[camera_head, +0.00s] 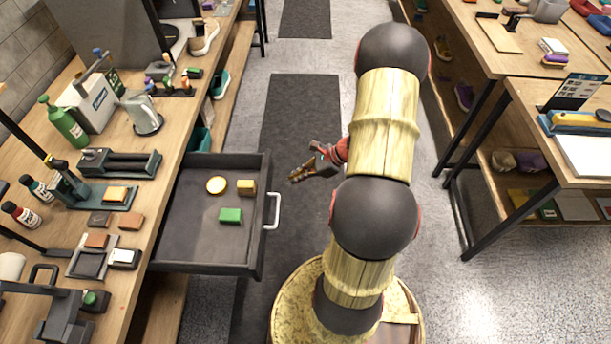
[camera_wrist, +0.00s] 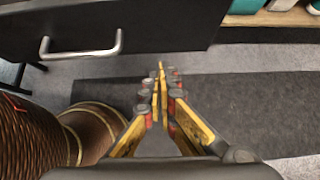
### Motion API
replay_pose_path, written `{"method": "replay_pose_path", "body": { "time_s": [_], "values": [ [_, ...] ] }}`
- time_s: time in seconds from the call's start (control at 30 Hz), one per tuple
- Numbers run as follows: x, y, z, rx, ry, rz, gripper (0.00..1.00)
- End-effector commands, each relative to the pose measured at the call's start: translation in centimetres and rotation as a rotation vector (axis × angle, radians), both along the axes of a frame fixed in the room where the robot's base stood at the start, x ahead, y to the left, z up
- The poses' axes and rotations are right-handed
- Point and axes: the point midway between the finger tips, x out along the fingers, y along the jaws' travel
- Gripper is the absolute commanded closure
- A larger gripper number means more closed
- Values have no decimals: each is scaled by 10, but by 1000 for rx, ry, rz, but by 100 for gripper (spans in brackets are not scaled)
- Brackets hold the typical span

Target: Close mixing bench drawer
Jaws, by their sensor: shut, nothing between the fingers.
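The drawer (camera_head: 190,255) of the mixing bench (camera_head: 125,260) is pulled out to the right, over the aisle. It is dark grey with a silver bar handle (camera_head: 274,211) on its front.
The bench top holds a green bottle (camera_head: 64,122), a metal pitcher (camera_head: 142,112) and several small blocks and tools. Another bench (camera_head: 520,100) stands on the right. A dark floor mat (camera_head: 300,110) runs along the aisle, which is clear beyond my arm.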

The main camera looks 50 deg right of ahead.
Motion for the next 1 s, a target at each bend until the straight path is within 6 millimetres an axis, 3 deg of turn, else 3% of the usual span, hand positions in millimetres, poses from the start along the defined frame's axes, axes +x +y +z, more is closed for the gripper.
{"method": "replay_pose_path", "body": {
  "time_s": [0.1,0.4,1.0],
  "values": [
    [12,11,-19,1,2,3,100],
    [39,31,-14,-1,0,2,100],
    [47,31,-12,-1,0,2,100]
  ]
}}
